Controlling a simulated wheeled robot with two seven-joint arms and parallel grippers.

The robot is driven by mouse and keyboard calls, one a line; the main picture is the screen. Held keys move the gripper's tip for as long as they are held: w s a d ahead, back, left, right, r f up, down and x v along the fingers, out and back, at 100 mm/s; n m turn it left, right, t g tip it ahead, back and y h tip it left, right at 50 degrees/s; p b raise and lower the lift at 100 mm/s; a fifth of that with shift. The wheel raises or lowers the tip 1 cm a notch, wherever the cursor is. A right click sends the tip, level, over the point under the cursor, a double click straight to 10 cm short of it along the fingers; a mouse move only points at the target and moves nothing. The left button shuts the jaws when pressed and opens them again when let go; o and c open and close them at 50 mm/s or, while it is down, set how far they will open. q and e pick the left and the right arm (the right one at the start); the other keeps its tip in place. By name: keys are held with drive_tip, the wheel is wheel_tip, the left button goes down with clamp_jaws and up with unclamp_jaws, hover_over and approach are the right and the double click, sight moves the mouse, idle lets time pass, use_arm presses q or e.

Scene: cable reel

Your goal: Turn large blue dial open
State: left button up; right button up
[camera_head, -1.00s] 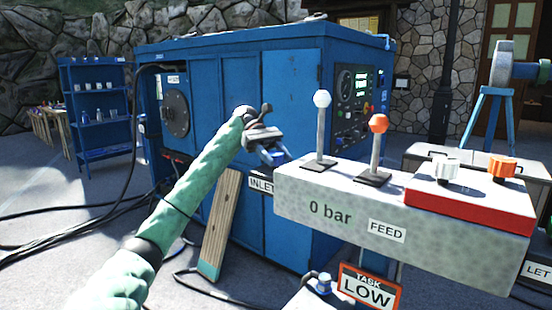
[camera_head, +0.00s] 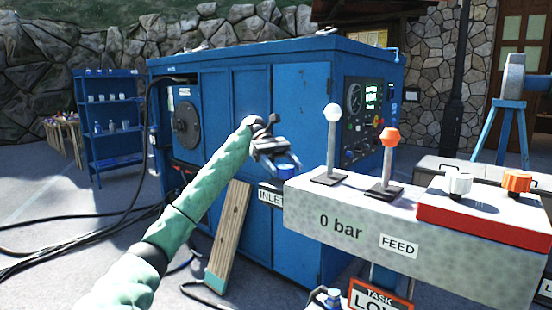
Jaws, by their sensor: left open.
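A blue round dial (camera_head: 287,171) shows just above the INLET label (camera_head: 271,197), at the left end of the grey speckled console (camera_head: 325,205). It is partly covered by my left gripper (camera_head: 277,158). My left arm comes up from the lower left in a green sleeve. The dark jaws are open, right at the dial in the picture. I cannot tell whether they touch it or sit around it. My right gripper is not in view.
The console carries a white-knobbed lever (camera_head: 332,140), an orange-knobbed lever (camera_head: 388,155), and white (camera_head: 458,182) and orange (camera_head: 516,181) knobs on a red block. It reads 0 bar. A large blue cabinet (camera_head: 300,100) stands behind. A wooden plank (camera_head: 229,235) leans against it.

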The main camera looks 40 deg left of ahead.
sight(283, 165)
use_arm(q)
drive_tip(key=shift+v, duration=1.9)
drive_tip(key=shift+w+a+r, duration=0.2)
drive_tip(key=shift+a+r, duration=0.1)
drive_tip(key=shift+a, duration=0.1)
drive_tip(key=shift+w+a+r, duration=0.15)
drive_tip(key=shift+w+a, duration=0.05)
drive_tip(key=shift+a, duration=0.35)
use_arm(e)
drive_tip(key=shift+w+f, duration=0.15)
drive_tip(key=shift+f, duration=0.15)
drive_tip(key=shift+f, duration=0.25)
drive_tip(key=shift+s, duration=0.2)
